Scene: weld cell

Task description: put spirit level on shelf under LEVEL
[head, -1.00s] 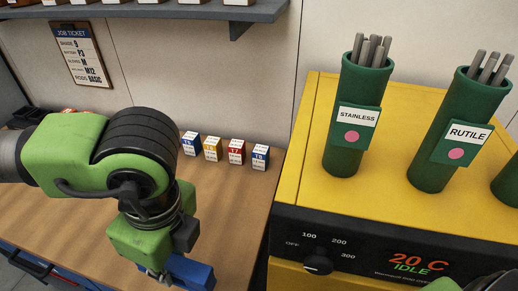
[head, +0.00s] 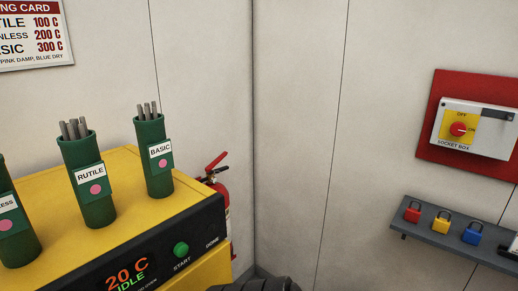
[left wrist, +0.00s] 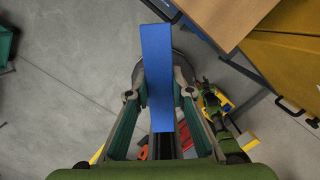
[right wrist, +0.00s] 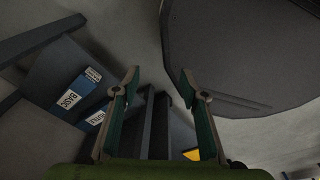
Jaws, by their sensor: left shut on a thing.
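My left gripper (left wrist: 158,95) is shut on a long blue bar, which looks like the spirit level (left wrist: 157,65). The bar sticks out beyond the fingertips over grey floor, apart from the bench. My right gripper (right wrist: 160,80) is open with nothing between its fingers. Neither gripper shows in the head view. No shelf marked LEVEL is readable in any view.
In the head view, the yellow oven (head: 110,190) carries green rod holders. A red fire extinguisher (head: 218,190) stands behind it. A grey wall shelf (head: 455,245) holds padlocks below the socket box (head: 478,130). The workbench (left wrist: 225,15) edge is near the bar.

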